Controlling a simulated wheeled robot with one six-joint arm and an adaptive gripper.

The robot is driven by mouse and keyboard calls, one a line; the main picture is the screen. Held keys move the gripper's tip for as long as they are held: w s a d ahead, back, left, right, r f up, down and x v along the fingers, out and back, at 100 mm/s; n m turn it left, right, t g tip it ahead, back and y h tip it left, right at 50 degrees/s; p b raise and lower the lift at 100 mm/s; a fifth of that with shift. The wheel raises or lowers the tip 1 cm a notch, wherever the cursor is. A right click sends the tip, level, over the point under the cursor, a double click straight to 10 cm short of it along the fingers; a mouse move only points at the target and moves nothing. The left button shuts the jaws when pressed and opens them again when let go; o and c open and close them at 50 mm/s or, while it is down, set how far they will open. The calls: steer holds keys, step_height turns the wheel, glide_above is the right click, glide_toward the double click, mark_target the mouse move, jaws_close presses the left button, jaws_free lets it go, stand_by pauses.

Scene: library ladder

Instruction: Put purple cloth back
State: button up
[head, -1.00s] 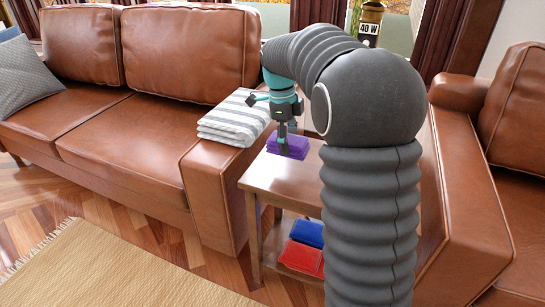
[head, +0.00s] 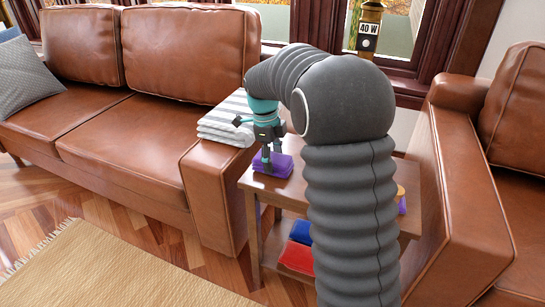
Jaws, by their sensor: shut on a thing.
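The purple cloth (head: 284,165) is a folded, flat stack at the left end of the wooden side table (head: 250,183). My gripper (head: 268,166) points down and is shut on the cloth. Its fingertips are partly lost against the cloth. I cannot tell whether the cloth rests on the tabletop or hangs just above it.
A striped white-grey folded blanket (head: 222,128) lies on the sofa arm (head: 215,170) beside the table. A blue cloth (head: 300,232) and a red cloth (head: 296,258) are on the lower shelf. A purple thing (head: 402,206) shows at the table's right end. My arm hides the table's middle.

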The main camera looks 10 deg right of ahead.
steer(key=shift+f, duration=0.15)
steer(key=o, duration=1.2)
